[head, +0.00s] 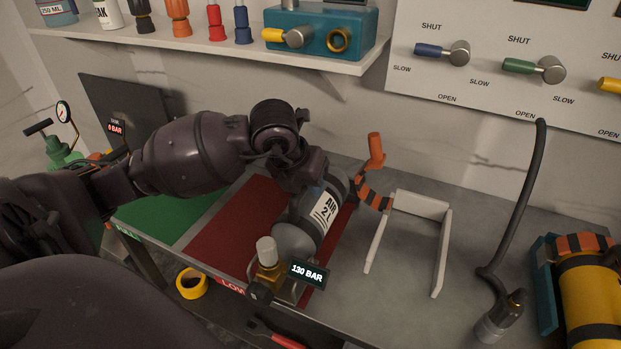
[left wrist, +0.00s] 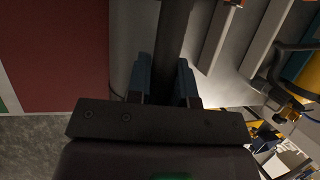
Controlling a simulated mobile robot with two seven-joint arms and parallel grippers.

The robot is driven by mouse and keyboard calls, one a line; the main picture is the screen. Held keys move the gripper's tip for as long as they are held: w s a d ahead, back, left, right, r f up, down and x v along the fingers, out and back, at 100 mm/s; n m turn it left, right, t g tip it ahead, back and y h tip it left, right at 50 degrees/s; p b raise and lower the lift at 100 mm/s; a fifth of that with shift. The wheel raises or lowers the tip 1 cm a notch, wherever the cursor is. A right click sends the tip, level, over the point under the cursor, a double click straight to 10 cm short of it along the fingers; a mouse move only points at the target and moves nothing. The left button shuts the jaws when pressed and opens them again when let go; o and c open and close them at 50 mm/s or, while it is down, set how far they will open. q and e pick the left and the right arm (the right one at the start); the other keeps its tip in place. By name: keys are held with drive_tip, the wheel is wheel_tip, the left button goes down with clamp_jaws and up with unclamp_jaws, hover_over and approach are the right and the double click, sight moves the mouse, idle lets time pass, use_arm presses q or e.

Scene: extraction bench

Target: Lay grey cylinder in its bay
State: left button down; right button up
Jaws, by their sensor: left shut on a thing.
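The grey cylinder (head: 299,228), labelled AIR 2L, lies slanted over the right part of the red mat, its brass valve and 130 BAR display toward the bench's front edge. My left gripper (head: 308,178) reaches it from above. In the left wrist view its blue fingers (left wrist: 166,82) are shut on a dark bar (left wrist: 174,38), which looks like part of the cylinder. I cannot tell whether the cylinder touches the mat. The white-railed bay (head: 440,252), empty, is to its right; its rails also show in the left wrist view (left wrist: 263,42). My right gripper is not in view.
The red mat (head: 222,222) and green mat (head: 185,207) cover the bench's left. An orange handle (head: 376,151) and striped strap (head: 373,196) are behind the cylinder, near the bay. A black hose (head: 515,220) and yellow cylinder (head: 590,295) are right. A shelf (head: 200,47) overhangs the back.

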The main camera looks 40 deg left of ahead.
use_arm(q)
drive_tip(key=shift+w+r, duration=0.1)
drive_tip(key=shift+r, duration=0.1)
idle(0.3)
drive_tip(key=shift+f, duration=0.45)
idle(0.6)
drive_tip(key=c, duration=0.9)
unclamp_jaws()
drive_tip(key=shift+s+f, duration=0.2)
drive_tip(key=shift+f, duration=0.1)
drive_tip(key=p+v, duration=0.1)
drive_tip(key=v, duration=0.4)
drive_tip(key=shift+r, duration=0.3)
drive_tip(key=p+v, duration=0.1)
drive_tip(key=v, duration=0.4)
drive_tip(key=shift+s+r, duration=0.15)
drive_tip(key=shift+r, duration=0.1)
